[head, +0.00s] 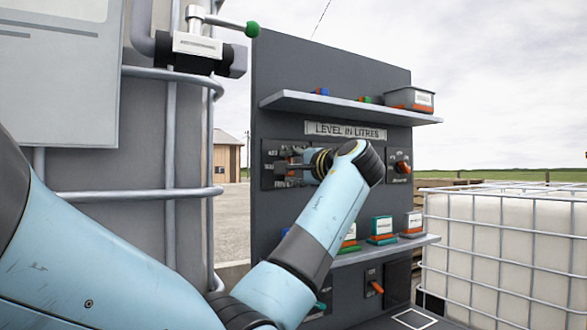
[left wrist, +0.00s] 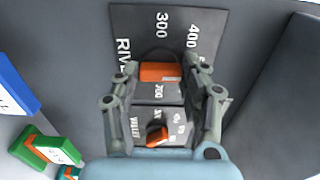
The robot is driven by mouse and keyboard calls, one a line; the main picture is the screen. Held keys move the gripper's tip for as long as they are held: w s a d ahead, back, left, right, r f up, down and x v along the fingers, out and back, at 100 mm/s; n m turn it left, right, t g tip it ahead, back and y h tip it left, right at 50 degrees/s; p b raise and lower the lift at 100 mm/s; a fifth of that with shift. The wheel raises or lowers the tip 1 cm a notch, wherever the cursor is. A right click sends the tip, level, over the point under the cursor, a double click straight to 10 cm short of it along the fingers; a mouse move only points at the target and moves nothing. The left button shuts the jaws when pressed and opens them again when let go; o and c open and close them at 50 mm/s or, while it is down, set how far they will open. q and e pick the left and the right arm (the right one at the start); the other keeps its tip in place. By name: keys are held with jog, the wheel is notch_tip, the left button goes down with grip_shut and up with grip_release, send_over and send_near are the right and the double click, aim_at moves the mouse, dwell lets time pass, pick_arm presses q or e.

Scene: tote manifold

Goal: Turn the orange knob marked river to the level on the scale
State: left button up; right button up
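The orange river knob (left wrist: 160,72) sits on a dark plate in the left wrist view. The partly covered word RIVER shows at its left, and the scale figures 300 and 400 lie on the side above it. My left gripper (left wrist: 161,66) has one finger on each side of this knob, with little or no gap; I cannot tell whether both fingers touch it. In the head view my left gripper (head: 298,165) is at the plate (head: 268,160) on the left of the panel (head: 330,75) and hides the knob. The knob's pointing direction is unclear. My right gripper is not in view.
Another orange knob (left wrist: 157,135), with its own scale, is close by. The head view shows an orange knob (head: 402,167) at right and one lower down (head: 377,287). Shelves above (head: 350,107) and below (head: 370,253) hold small coloured blocks and a grey bin (head: 410,98).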

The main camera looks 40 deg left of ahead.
pick_arm(q)
jog(key=o, duration=0.4)
jog(key=shift+o, duration=0.2)
jog(key=v, duration=1.2)
jog(key=shift+d+f, duration=0.1)
